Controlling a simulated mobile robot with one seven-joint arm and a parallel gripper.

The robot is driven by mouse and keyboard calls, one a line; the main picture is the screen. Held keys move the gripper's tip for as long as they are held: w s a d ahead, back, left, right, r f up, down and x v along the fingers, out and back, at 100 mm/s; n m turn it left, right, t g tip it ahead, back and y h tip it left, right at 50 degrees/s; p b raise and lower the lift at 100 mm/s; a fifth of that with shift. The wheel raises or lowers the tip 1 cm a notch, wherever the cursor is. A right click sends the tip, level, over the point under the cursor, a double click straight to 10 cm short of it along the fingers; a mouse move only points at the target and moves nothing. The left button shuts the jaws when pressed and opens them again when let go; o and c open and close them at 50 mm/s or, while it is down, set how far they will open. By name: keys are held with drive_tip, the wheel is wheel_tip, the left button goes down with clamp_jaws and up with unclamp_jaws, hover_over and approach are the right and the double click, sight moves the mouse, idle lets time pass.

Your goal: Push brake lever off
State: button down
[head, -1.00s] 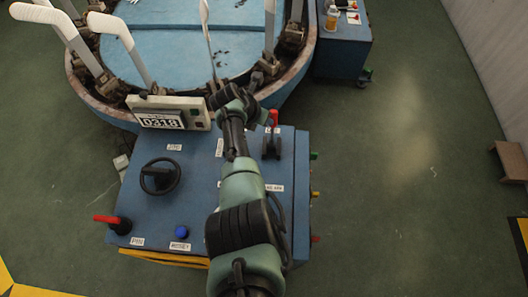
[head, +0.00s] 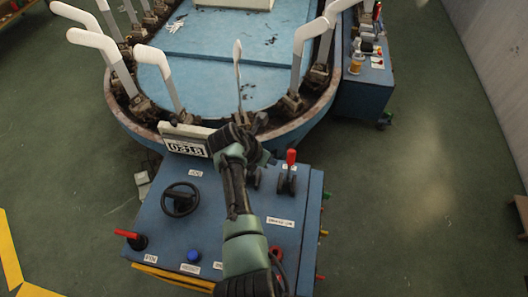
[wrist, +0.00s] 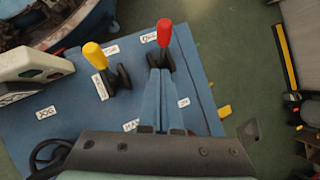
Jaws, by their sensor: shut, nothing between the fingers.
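A lever with a red handle (head: 291,157) stands at the right back of the blue console (head: 160,222). The red lever (wrist: 165,33) also shows in the wrist view, with black side plates at its base. A second lever, with a yellow handle (wrist: 94,53), stands to its left. The labels beside both are too small to read surely, so I cannot tell which is marked brake. My gripper (wrist: 158,72) is shut and empty, its blue fingertips close to the red lever's base; contact is unclear. In the head view my arm hides the yellow handle.
A black handwheel (head: 180,199), a blue button (head: 193,256) and a red-handled lever (head: 131,238) sit on the console's left part. A counter box (head: 184,139) stands at its back edge. The oval machine with white sock boards (head: 158,75) is behind. Floor at right is open.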

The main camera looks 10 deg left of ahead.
drive_tip(key=shift+v, duration=2.35)
drive_tip(key=shift+r, duration=0.15)
drive_tip(key=w+a+r+m+t+y+b, duration=0.15)
drive_tip(key=w+r+m+t, duration=0.3)
drive_tip(key=r, duration=0.55)
drive_tip(key=w+a+r+m+t+y+b, duration=0.1)
drive_tip(key=w+r+m+t+y, duration=0.15)
drive_tip(key=r+m, duration=0.5)
wheel_tip(320, 180, up, 14)
drive_tip(key=d+m+t+y, duration=0.1)
drive_tip(key=d+m+t, duration=0.1)
drive_tip(key=m+t, duration=0.2)
drive_tip(key=s+d+r+m+t+b, duration=0.1)
drive_tip(key=s+d+r+m+t, duration=0.2)
drive_tip(key=r, duration=0.5)
drive_tip(key=s+d+r+m+t+b, duration=0.1)
drive_tip(key=s+r+m+t, duration=0.25)
drive_tip(key=s+r, duration=0.35)
drive_tip(key=s+d+r+m+t, duration=0.2)
drive_tip(key=s+r+m, duration=0.2)
drive_tip(key=s+r, duration=0.2)
drive_tip(key=s+d+r+m+t+h, duration=0.1)
drive_tip(key=s+d+r+m+t, duration=0.2)
drive_tip(key=s+r, duration=0.3)
drive_tip(key=shift+s+r+m+b, duration=0.25)
drive_tip(key=shift+s+m+b, duration=0.15)
drive_tip(key=shift+s+m, duration=0.4)
drive_tip(key=shift+w, duration=0.1)
